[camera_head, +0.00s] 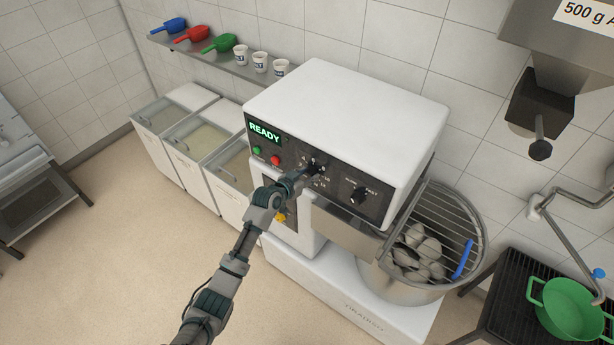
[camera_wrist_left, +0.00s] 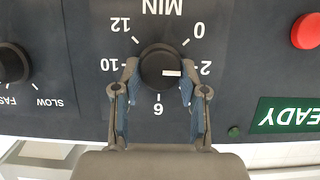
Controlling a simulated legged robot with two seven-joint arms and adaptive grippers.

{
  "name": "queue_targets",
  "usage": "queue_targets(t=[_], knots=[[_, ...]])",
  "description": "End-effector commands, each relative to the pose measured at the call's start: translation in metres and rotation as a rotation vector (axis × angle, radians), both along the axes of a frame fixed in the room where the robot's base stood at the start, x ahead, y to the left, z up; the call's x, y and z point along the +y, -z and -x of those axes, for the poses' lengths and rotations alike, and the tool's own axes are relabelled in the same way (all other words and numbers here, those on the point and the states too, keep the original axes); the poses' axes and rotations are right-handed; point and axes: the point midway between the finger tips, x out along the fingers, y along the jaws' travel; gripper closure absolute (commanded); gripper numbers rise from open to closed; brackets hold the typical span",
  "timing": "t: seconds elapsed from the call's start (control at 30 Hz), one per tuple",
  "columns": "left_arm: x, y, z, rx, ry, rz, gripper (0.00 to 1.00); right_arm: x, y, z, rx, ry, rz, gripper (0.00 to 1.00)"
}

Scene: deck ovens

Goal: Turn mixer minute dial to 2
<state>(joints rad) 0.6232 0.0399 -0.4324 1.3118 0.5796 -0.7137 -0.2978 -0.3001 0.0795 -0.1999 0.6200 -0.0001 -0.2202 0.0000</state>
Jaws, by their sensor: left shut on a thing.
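The black mixer minute dial (camera_head: 317,168) is on the dark front panel of the white mixer (camera_head: 350,110). In the left wrist view the dial (camera_wrist_left: 158,62) appears upside down under the word MIN, with its white mark on the side toward the 2, pointing at or slightly below it. My left gripper (camera_head: 305,177) reaches the dial from the front. In the wrist view its two fingers (camera_wrist_left: 159,78) are shut on the dial, one on each side. Some numbers are hidden behind the fingers. My right gripper is not in view.
A speed knob (camera_head: 358,195) is right of the dial. A red button (camera_head: 275,160), a green button (camera_head: 256,150) and a READY display (camera_head: 264,133) are left of it. The caged mixing bowl (camera_head: 415,285) stands at the right. Ingredient bins (camera_head: 195,130) stand at the left.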

Motion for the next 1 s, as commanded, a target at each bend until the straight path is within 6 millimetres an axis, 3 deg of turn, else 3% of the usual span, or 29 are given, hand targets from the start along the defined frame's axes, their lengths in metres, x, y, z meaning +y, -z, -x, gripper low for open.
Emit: queue_targets(t=[0.1, 0.13, 0.23, 0.67, 1.0], knots=[[0.001, 0.004, 0.001, 0.006, 0.000, -0.005, 0.92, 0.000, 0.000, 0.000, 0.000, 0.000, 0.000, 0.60], [0.000, 0.004, 0.001, 0.006, 0.000, -0.005, 0.55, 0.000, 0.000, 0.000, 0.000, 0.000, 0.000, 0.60], [0.000, 0.004, 0.001, 0.006, 0.000, -0.005, 0.32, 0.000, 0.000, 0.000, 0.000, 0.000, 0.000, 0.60], [0.006, -0.002, 0.009, 0.000, 0.000, -0.004, 0.32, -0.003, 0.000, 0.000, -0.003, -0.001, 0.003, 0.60], [0.044, -0.026, 0.059, 0.004, 0.000, -0.005, 0.32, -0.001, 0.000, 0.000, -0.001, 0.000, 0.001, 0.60]])
